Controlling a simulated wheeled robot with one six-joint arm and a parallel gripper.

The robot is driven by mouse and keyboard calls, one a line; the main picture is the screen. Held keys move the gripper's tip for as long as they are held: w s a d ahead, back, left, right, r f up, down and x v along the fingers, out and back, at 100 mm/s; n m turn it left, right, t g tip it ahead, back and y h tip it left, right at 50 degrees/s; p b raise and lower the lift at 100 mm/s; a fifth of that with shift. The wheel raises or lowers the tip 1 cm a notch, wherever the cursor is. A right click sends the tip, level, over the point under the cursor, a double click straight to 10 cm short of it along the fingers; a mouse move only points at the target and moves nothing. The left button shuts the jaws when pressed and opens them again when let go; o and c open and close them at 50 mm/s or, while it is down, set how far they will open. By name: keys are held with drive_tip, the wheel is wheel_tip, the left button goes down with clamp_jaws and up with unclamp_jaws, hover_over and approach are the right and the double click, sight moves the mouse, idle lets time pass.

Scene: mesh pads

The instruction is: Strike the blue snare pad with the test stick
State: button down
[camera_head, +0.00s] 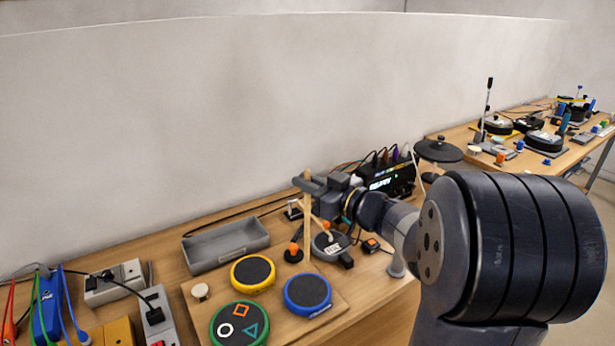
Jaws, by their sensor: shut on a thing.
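The blue snare pad (308,291) is a round dark mesh pad with a blue rim, lying on a wooden board at the front of the table. My gripper (309,185) is behind and above it. It is shut on the test stick (307,228), a pale wooden stick that stands roughly upright in the jaws. The stick's lower end looks to be behind the blue pad in the picture and apart from it. The exact height of that end above the table is hard to tell.
A yellow-rimmed pad (252,272) and a green-rimmed pad (239,326) with coloured symbols sit left of the blue one. An orange-topped post (293,252) stands behind it. A grey tray (226,246) lies behind left. A lit drum module (388,180) stands at the back.

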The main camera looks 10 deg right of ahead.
drive_tip(key=shift+f+b, duration=0.55)
drive_tip(key=shift+f, duration=0.9)
wheel_tip(320, 180, down, 5)
drive_tip(key=b, duration=0.3)
wheel_tip(320, 180, up, 7)
drive_tip(key=p, duration=0.6)
drive_tip(key=shift+p, duration=0.3)
drive_tip(key=shift+r, duration=0.1)
idle(0.3)
